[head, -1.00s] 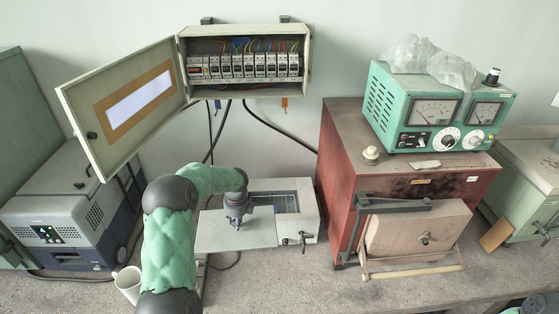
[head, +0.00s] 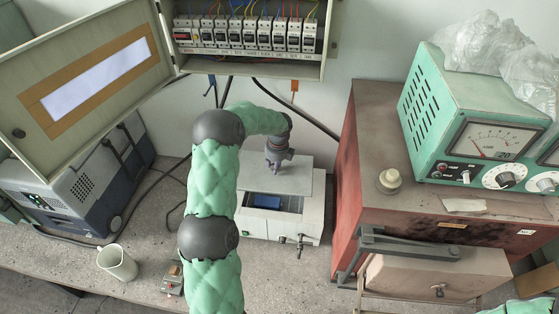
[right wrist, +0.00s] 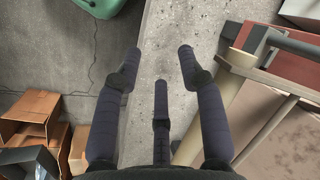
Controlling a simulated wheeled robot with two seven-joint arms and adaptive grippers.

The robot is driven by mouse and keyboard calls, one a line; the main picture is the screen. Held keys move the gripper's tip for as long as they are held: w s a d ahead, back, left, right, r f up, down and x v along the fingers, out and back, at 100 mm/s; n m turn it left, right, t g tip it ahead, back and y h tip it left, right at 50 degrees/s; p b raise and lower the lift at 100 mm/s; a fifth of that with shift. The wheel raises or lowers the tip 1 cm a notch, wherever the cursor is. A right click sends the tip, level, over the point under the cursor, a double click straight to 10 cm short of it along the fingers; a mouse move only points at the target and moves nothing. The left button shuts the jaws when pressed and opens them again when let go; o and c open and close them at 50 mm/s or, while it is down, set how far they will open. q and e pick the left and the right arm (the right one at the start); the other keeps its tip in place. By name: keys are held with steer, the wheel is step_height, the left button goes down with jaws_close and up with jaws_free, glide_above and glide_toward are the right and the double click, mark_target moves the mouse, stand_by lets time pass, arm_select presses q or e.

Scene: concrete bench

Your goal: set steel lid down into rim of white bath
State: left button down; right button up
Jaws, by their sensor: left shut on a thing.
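The steel lid (head: 295,181) is a flat grey plate with a grip at its middle. My left gripper (head: 276,165) is shut on it from above, in the head view. The lid covers the back part of the white bath (head: 262,227); the front strip of the opening shows, with a blue thing (head: 267,201) inside. The lid looks roughly level; I cannot tell whether it touches the rim, and the back rim is hidden. My right gripper (right wrist: 159,68) is open and empty in the right wrist view, over the bench edge, away from the bath.
A red-brown furnace (head: 352,165) stands close right of the bath, with a green meter unit (head: 470,120) on top. The open fuse box (head: 250,68) hangs behind, its door at left. A white mug (head: 117,262) and a small switch box (head: 172,279) stand front left.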

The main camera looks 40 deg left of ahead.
arm_select(q)
steer(key=shift+s+f+b, duration=0.25)
steer(key=shift+s+b, duration=0.05)
steer(key=shift+f, duration=0.35)
step_height(320, 180, down, 3)
steer(key=shift+w+r+b, duration=0.15)
steer(key=shift+b, duration=0.95)
step_height(320, 180, down, 7)
steer(key=b, duration=0.4)
steer(key=shift+b, duration=0.4)
steer(key=shift+f+b, duration=0.75)
steer(key=shift+f, duration=1)
steer(key=c, duration=0.8)
jaws_free()
steer(key=shift+c, duration=0.2)
steer(key=shift+o, duration=0.3)
